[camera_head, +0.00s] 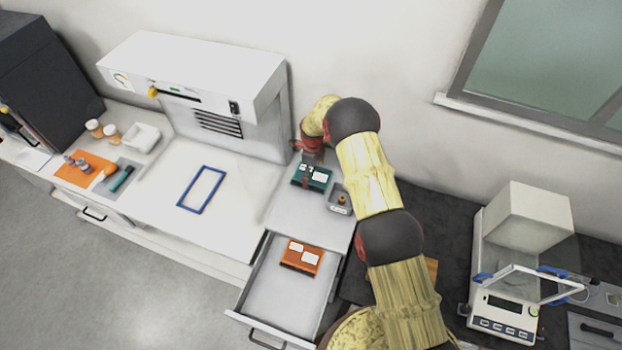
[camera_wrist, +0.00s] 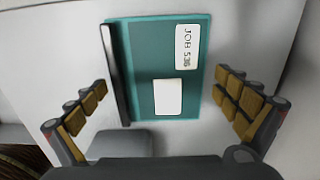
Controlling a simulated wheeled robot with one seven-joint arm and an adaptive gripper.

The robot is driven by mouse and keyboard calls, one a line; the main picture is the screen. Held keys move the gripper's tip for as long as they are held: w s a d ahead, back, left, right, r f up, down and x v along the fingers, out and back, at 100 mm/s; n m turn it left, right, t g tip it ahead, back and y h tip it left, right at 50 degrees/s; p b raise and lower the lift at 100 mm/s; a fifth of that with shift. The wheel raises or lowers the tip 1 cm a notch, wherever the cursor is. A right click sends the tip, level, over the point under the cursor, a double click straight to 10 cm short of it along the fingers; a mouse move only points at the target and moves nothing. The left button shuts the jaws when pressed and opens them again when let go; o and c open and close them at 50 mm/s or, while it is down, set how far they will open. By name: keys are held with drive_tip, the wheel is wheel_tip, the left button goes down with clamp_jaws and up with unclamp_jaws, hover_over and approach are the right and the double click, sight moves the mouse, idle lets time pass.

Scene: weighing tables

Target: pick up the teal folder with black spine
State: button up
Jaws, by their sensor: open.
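The teal folder (camera_head: 312,178) lies flat on the white counter top above the open drawer. In the wrist view the teal folder (camera_wrist: 143,85) shows white labels, one reading "JOB 536", and its black spine (camera_wrist: 116,75) runs along its left side. My gripper (camera_head: 312,162) is over the folder in the head view, partly covering its far edge. In the wrist view my gripper (camera_wrist: 165,95) is open and empty, with one finger to the left of the spine and the other beyond the folder's right edge. The fingers look apart from the folder.
A small grey tray (camera_head: 334,205) holding a brownish item stands close to the folder's right. An orange folder (camera_head: 302,257) lies in the open drawer (camera_head: 262,289). A blue frame (camera_head: 183,203) lies on the bench to the left. A balance (camera_head: 478,314) stands at right.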

drive_tip(key=c, duration=0.3)
